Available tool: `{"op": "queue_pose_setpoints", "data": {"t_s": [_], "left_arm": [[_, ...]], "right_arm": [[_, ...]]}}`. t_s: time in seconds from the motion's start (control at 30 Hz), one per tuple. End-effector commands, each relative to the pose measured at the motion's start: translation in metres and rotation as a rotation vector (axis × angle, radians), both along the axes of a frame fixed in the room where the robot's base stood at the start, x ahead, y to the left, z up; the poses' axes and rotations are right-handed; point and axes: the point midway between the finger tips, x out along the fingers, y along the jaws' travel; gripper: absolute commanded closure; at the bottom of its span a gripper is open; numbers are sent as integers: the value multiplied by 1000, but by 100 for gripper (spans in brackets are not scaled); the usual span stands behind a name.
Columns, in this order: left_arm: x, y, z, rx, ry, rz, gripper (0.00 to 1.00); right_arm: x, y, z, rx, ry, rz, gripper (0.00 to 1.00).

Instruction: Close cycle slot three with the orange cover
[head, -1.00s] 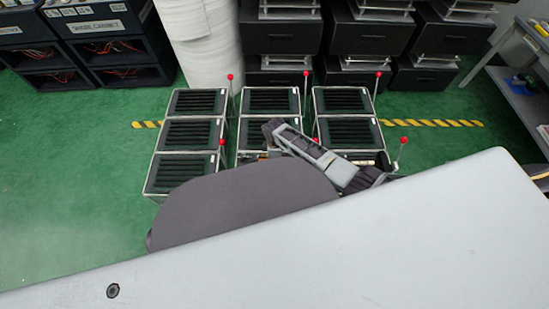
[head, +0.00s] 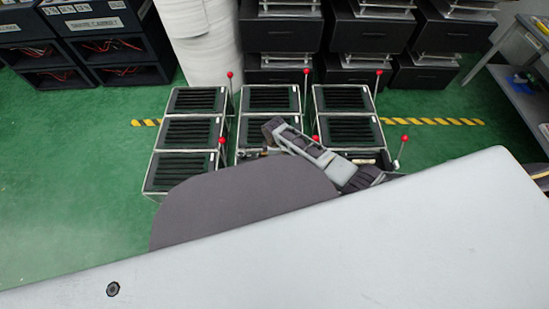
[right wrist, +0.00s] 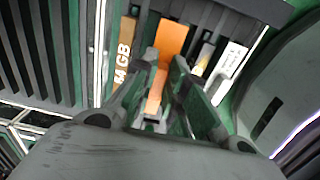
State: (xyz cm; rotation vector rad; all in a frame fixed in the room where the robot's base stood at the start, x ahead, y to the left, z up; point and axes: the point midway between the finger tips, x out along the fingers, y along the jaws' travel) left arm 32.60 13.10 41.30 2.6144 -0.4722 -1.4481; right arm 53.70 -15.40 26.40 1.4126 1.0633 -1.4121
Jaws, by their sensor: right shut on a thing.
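In the right wrist view the orange cover (right wrist: 172,42) lies beyond and between my right gripper's fingertips (right wrist: 164,64). Orange also shows between the fingers, which are close together and shut on it; the exact contact is hard to see. Slot three cannot be identified by a label. My left gripper is not in view.
Three columns of black slatted boxes (head: 193,131) stand on the green floor. Levers with red balls (head: 404,139) rise beside them. Black cabinets (head: 285,36) stand behind.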

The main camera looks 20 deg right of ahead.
Motion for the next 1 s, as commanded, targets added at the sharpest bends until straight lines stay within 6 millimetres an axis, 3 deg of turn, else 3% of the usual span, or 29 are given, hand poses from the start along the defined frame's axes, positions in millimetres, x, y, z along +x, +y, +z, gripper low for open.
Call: {"op": "queue_pose_setpoints", "data": {"t_s": [0.43, 1.0], "left_arm": [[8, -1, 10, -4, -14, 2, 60], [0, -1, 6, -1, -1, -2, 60]], "right_arm": [[0, 0, 0, -1, 1, 0, 99], [0, 0, 0, 0, 0, 0, 99]]}}
